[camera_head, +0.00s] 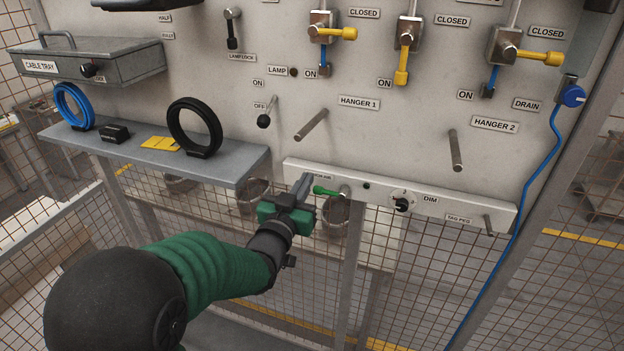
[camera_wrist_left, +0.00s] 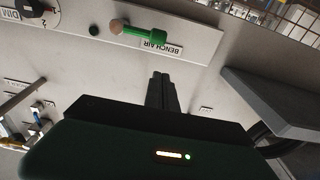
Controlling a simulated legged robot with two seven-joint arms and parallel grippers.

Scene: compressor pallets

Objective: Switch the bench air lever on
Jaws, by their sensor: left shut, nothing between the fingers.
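The bench air lever (camera_head: 328,191) is green and points left from its round pivot on the white strip at the bottom of the panel. It also shows in the left wrist view (camera_wrist_left: 146,34), beside the label reading BENCH AIR (camera_wrist_left: 162,46). My left gripper (camera_head: 305,184) is shut and empty, just left of the lever's free end. In the left wrist view, its fingers (camera_wrist_left: 162,80) show below the lever with a gap between them in the picture. The gripper partly hides the label in the head view. My right gripper is not in view.
The DIM knob (camera_head: 402,204) and tag peg (camera_head: 489,226) are right of the lever on the strip. A grey shelf (camera_head: 232,170) with hose coils juts out at left. Hanger pegs (camera_head: 312,124) stick out above. A blue hose (camera_head: 527,190) runs down the right.

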